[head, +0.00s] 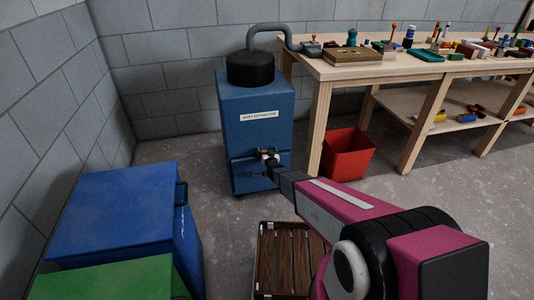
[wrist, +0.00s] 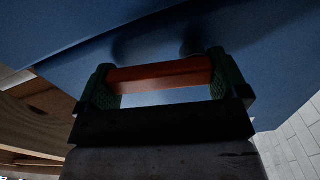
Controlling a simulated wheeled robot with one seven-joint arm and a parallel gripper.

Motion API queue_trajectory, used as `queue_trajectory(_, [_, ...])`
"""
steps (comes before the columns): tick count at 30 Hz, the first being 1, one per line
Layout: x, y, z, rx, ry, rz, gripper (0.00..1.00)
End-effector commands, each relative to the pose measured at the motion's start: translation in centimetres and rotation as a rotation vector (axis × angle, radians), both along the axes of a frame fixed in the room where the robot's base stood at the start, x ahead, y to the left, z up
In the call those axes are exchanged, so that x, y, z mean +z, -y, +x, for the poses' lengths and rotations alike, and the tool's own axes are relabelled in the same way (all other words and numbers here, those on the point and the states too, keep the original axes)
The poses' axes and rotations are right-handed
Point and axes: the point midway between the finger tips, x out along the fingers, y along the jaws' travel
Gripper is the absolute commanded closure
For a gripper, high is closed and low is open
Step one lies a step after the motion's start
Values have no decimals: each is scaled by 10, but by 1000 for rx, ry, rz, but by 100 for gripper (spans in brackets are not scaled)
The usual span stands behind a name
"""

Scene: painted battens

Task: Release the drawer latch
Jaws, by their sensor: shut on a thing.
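The blue dust extractor (head: 255,97) stands against the grey wall in the head view, with a black cap and a drawer (head: 247,175) low on its front. My gripper (head: 268,160) is at the upper part of that drawer front. In the wrist view, my gripper (wrist: 161,80) has an orange-red bar (wrist: 160,75), apparently the drawer latch, spanning between its two green finger pads, and is shut on it. The blue face (wrist: 275,60) of the extractor fills the background. How the bar is fixed to the drawer is hidden.
A wooden workbench (head: 345,72) with many small items stands at the right, with a red bin (head: 347,153) below it. A blue box (head: 115,210) and a green box (head: 110,280) stand at the left. A slatted wooden crate (head: 283,258) is on the floor in front.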

Motion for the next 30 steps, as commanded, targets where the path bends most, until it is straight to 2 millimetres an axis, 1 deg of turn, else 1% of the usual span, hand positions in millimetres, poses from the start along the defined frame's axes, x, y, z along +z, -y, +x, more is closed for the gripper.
queue_trajectory(6, [5,-1,0,0,41,-138,50])
queue_trajectory(17, [6,-1,0,0,50,-170,50])
queue_trajectory(18, [6,-1,0,0,50,-171,4])
queue_trajectory(19, [6,-1,0,0,50,-170,0])
queue_trajectory(26, [6,-1,-1,0,48,-168,0])
queue_trajectory(30, [6,1,-7,0,48,-167,0])
